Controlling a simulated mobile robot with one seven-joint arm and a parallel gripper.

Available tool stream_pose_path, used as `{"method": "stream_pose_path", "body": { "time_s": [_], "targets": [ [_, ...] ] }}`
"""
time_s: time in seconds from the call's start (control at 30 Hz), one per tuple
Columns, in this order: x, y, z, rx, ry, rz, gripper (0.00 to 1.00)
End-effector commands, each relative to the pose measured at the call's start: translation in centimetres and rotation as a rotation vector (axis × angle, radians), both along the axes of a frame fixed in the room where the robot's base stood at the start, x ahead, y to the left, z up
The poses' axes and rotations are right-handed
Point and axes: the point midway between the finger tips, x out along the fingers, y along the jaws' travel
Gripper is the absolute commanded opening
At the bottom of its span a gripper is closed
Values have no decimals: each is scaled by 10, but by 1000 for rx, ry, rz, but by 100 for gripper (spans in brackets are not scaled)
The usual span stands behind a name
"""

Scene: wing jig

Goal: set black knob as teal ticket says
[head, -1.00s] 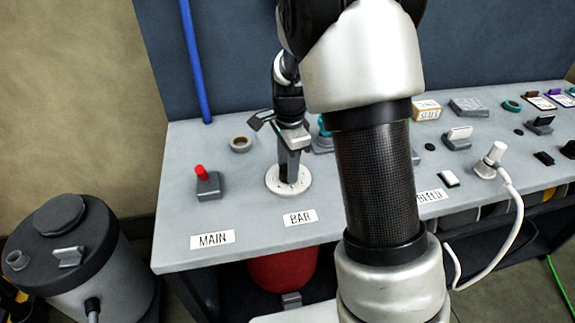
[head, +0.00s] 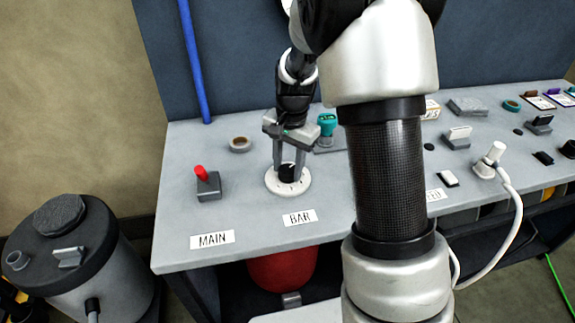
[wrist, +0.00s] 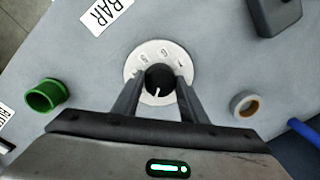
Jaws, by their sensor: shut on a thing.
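The black knob (head: 287,173) stands on a white round dial (head: 303,186) behind the BAR label. My gripper (head: 290,170) points down, with one finger on each side of the knob, shut on it. In the wrist view the knob (wrist: 159,77) sits between the fingertips. A white pointer line on it points toward the gripper body, at the bottom of the picture. The dial (wrist: 132,68) carries printed marks, partly hidden by the fingers and too small to read surely.
A red-tipped switch (head: 203,183) stands left of the dial, with a tape ring (head: 240,144) behind. A teal-topped part (head: 327,124) is close behind my gripper on the right. A white plug with cable (head: 490,160) lies further right.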

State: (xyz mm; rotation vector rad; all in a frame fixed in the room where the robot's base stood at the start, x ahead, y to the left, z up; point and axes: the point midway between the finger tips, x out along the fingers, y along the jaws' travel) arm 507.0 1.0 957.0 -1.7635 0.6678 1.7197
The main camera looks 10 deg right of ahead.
Motion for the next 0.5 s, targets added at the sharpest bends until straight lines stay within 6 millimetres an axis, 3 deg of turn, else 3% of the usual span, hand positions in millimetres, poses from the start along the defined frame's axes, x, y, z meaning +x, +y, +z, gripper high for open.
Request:
{"method": "stream_pose_path", "body": {
  "time_s": [0.5],
  "targets": [
    [1,-2,1,0,-3,487,17]
  ]
}}
